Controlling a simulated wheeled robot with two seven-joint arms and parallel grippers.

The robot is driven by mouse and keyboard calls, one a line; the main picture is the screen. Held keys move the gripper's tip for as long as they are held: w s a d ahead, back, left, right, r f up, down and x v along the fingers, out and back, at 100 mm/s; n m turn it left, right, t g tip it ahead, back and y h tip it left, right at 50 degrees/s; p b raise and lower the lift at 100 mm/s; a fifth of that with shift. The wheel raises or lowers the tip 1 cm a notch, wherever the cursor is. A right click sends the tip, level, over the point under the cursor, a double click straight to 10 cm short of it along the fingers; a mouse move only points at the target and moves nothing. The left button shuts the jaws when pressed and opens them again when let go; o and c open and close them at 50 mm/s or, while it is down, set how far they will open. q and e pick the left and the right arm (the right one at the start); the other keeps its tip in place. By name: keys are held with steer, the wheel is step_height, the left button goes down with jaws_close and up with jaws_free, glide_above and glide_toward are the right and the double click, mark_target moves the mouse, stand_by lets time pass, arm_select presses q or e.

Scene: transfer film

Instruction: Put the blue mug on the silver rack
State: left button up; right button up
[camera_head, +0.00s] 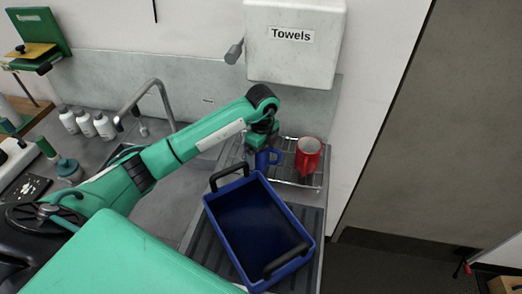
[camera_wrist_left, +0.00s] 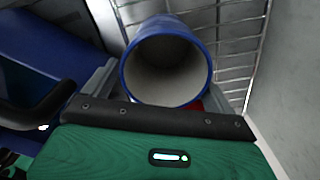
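The blue mug (camera_head: 263,160) is at the left part of the silver rack (camera_head: 308,181), under my left gripper (camera_head: 262,143). In the left wrist view the blue mug (camera_wrist_left: 166,62) shows its open mouth and pale inside, with a grey finger on either side. My left gripper (camera_wrist_left: 162,88) is shut on it. The rack's wires (camera_wrist_left: 237,48) show behind the mug. I cannot tell whether the mug's base touches the rack. My right gripper is not in view.
A red mug (camera_head: 308,156) stands on the rack's right part. A blue crate (camera_head: 295,222) with black handles sits in front of the rack. A towel dispenser (camera_head: 290,60) hangs above. White bottles (camera_head: 86,124) and a tap (camera_head: 150,90) are to the left.

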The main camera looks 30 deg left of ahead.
arm_select(q)
steer(key=shift+a, duration=0.1)
steer(key=shift+w+a+f, duration=0.15)
steer(key=shift+w+a, duration=0.05)
steer(key=shift+a, duration=0.15)
steer(key=shift+d+r+p, duration=0.15)
steer(key=shift+r+p, duration=0.2)
steer(key=shift+r, duration=0.15)
step_height(320, 180, up, 11)
steer(key=p, duration=0.7)
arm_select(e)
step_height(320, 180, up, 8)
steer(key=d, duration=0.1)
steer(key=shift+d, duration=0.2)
arm_select(q)
steer(key=shift+s, duration=0.1)
